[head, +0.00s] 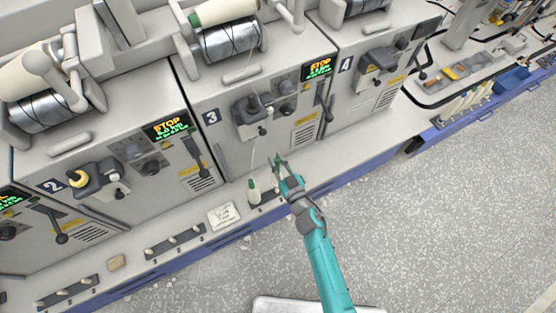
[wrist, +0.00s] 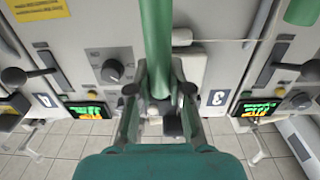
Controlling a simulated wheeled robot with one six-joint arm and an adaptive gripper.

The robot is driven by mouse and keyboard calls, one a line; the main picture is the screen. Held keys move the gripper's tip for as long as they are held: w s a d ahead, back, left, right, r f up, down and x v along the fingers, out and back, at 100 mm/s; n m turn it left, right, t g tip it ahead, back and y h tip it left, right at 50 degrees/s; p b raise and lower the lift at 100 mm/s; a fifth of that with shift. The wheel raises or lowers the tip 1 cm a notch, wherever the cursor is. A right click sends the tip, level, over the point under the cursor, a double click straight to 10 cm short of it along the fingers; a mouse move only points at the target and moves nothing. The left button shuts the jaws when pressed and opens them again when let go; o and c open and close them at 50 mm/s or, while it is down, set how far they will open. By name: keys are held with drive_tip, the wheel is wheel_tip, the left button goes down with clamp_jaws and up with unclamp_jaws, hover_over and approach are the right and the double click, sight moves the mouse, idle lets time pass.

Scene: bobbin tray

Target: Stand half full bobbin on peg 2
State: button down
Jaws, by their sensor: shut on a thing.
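My gripper (head: 279,165) is shut on a green bobbin (wrist: 157,45), held above the ledge in front of machine section 3. In the head view only a small green part of the held bobbin (head: 277,160) shows between the fingers. In the wrist view it extends up out of the frame, so I cannot tell how full it is. Below the gripper, a dark peg strip (head: 267,197) lies on the ledge, partly hidden by my arm. A white and green bobbin (head: 253,190) stands upright at its left part. I cannot tell which peg is peg 2.
Other peg strips with small pale pegs lie along the ledge, one in the middle (head: 175,243) and one at far left (head: 67,291). The machine fronts rise behind the ledge.

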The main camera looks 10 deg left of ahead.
drive_tip(key=shift+a+f, duration=0.1)
drive_tip(key=shift+f, duration=3.3)
drive_tip(key=c, duration=1.4)
unclamp_jaws()
drive_tip(key=shift+o, duration=0.2)
drive_tip(key=shift+s, duration=0.1)
drive_tip(key=v, duration=1.1)
